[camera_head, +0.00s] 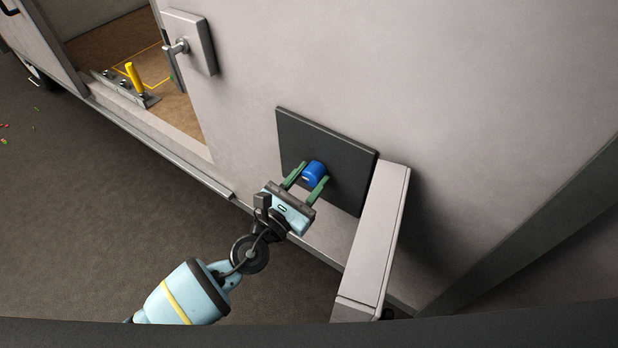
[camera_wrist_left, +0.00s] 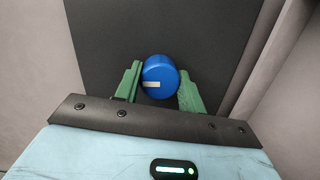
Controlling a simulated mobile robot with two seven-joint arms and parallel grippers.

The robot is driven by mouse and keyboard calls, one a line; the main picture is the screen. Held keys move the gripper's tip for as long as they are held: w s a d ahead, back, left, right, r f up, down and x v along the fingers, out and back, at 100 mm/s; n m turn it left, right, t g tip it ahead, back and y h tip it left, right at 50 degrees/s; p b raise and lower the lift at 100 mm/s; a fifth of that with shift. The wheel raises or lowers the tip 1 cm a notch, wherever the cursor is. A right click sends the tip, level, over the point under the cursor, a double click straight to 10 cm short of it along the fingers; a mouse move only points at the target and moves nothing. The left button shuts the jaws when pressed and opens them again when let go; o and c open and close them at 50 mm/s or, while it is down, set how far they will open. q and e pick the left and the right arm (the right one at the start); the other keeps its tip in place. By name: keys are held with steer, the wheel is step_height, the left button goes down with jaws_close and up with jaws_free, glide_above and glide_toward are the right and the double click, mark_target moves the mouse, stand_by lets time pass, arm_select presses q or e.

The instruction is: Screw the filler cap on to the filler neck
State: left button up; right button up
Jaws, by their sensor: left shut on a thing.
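The blue filler cap (camera_head: 314,172) is at a dark square panel (camera_head: 345,160) on the vehicle's side. It also shows in the left wrist view (camera_wrist_left: 161,72), with a small pale label on its face. My left gripper (camera_head: 313,175) reaches up from below and is shut on the cap, one green finger on each side. The filler neck is hidden behind the cap, so I cannot tell whether the cap touches it or sits straight on it. My right gripper is not in view.
An opened pale flap (camera_head: 378,240) stands out from the wall just right of the dark panel. A door latch (camera_head: 190,42) and an open doorway with a yellow post (camera_head: 134,77) are at upper left. The dark ground (camera_head: 90,220) at left is mostly clear.

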arm_select(q)
steer(key=shift+m, duration=0.6)
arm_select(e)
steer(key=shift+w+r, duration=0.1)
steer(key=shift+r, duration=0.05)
arm_select(q)
steer(key=o, duration=1)
steer(key=shift+o, duration=0.2)
steer(key=n, duration=0.3)
steer(key=shift+f+b, duration=0.25)
steer(key=shift+b, duration=0.15)
steer(key=n, duration=0.4)
steer(key=n+y, duration=0.1)
steer(key=n, duration=0.1)
steer(key=shift+r+n+t, duration=0.3)
steer(key=shift+t, duration=0.1)
steer(key=shift+n, duration=0.5)
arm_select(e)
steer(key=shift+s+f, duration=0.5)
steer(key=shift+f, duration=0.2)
